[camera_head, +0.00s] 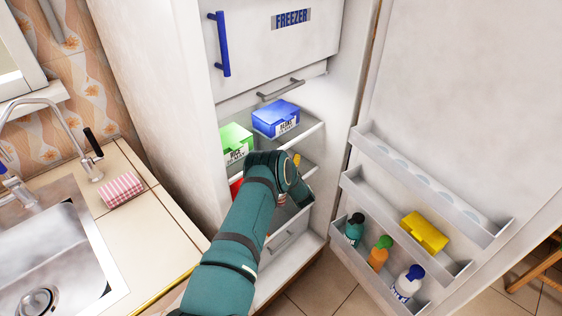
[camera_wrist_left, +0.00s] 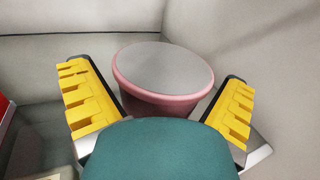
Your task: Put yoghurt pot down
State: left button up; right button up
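The yoghurt pot (camera_wrist_left: 163,73), pink with a flat grey lid, shows in the left wrist view, upright in a pale corner inside the fridge. My left gripper (camera_wrist_left: 155,88) has its yellow-padded fingers spread wide, one on each side of the pot, with gaps between pads and pot. In the head view my teal left arm reaches into the fridge, and a bit of a yellow finger (camera_head: 297,159) shows past the wrist. The arm hides the pot there. The pot's base is hidden in the wrist view. My right gripper is not in view.
On the fridge shelf are a green box (camera_head: 235,139) and a blue box (camera_head: 275,117); a red item (camera_head: 236,187) sits below. The open door (camera_head: 460,110) has racks with several bottles and a yellow box (camera_head: 424,232). A sink counter (camera_head: 128,235) stands left.

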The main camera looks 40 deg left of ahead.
pick_arm(q)
jog(key=shift+r, duration=0.1)
jog(key=shift+d, duration=0.25)
jog(key=s+d+f+m+h+p, duration=0.1)
jog(key=s+d+m+h, duration=0.3)
jog(key=d+m, duration=0.6)
jog(key=s+d+f+m+t+h+p, duration=0.15)
jog(key=d+m+h, duration=0.35)
jog(key=d+m, duration=0.5)
jog(key=s+d+f+m+g+h, duration=0.1)
jog(key=s+d+m+h, duration=0.5)
jog(key=d, duration=0.7)
jog(key=s+d+r+m+g+h, duration=0.2)
jog(key=s+d+m, duration=0.4)
jog(key=s+m, duration=0.3)
jog(key=s+d+r+m+g+h, duration=0.1)
jog(key=s+d+m+g+h, duration=0.2)
jog(key=s+m, duration=0.7)
jog(key=d+m+g, duration=0.2)
jog(key=d, duration=0.1)
jog(key=shift+s+r, duration=0.25)
jog(key=shift+r, duration=0.15)
jog(key=shift+d, duration=0.1)
